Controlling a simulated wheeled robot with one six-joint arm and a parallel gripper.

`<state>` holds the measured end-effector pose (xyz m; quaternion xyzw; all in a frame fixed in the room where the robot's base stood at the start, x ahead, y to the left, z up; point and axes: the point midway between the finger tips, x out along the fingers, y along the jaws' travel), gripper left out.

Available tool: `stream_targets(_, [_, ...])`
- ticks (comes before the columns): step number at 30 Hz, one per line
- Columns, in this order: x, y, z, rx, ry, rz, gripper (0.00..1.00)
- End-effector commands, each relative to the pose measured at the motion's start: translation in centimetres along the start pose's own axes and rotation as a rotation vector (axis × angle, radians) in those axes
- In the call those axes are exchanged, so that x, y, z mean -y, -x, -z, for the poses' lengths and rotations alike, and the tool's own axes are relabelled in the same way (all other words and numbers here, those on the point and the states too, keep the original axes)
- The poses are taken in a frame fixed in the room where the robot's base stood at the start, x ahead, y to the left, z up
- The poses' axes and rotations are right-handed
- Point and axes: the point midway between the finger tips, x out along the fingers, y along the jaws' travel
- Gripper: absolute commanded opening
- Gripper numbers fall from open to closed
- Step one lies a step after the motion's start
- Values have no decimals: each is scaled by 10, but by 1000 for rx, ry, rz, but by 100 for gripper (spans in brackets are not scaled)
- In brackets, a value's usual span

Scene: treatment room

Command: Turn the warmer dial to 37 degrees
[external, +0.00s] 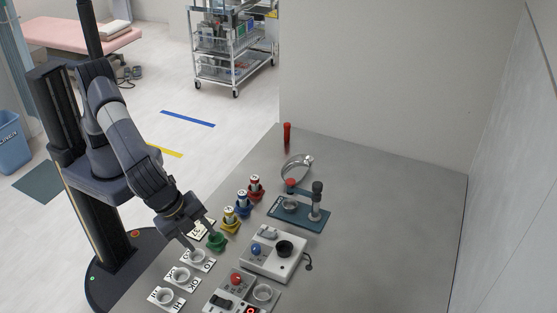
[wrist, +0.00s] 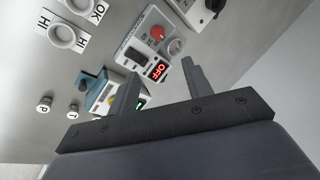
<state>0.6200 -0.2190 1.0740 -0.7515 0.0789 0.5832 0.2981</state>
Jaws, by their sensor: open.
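The warmer appears to be the grey box (external: 222,300) at the table's front edge, partly cut off by the picture edge. Its red dial (external: 236,280) is on top, beside a round pale fitting. My gripper (external: 198,236) is open and empty, left of and behind the warmer, above the white cards. Its two fingers (wrist: 160,85) stand apart in the wrist view.
Labelled cards with white rings (external: 183,274) lie left. Green (external: 217,241), yellow, blue and red holders stand in a row. A blue stand (external: 298,213) is farther back. The right side is clear.

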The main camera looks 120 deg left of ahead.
Motion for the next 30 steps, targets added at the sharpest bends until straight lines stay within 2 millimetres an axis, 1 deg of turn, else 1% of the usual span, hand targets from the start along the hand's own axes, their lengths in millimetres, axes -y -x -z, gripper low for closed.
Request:
stream_targets(1, [-3, -14, 0, 4, 97, 2, 48])
stream_targets(9, [-5, -48, 4, 23, 672, 18, 48])
stream_targets(15, [-6, -70, 5, 31, 1060, 35, 48])
stream_targets(18, [-6, -76, 6, 33, 1197, 43, 48])
stream_targets(21, [-5, -79, 6, 34, 1283, 47, 48])
stream_targets(26, [-4, -84, 6, 35, 1328, 51, 48])
stream_targets(29, [-4, -96, 6, 37, 1328, 52, 48])
stream_targets(30, [-4, -103, 5, 38, 1327, 52, 48])
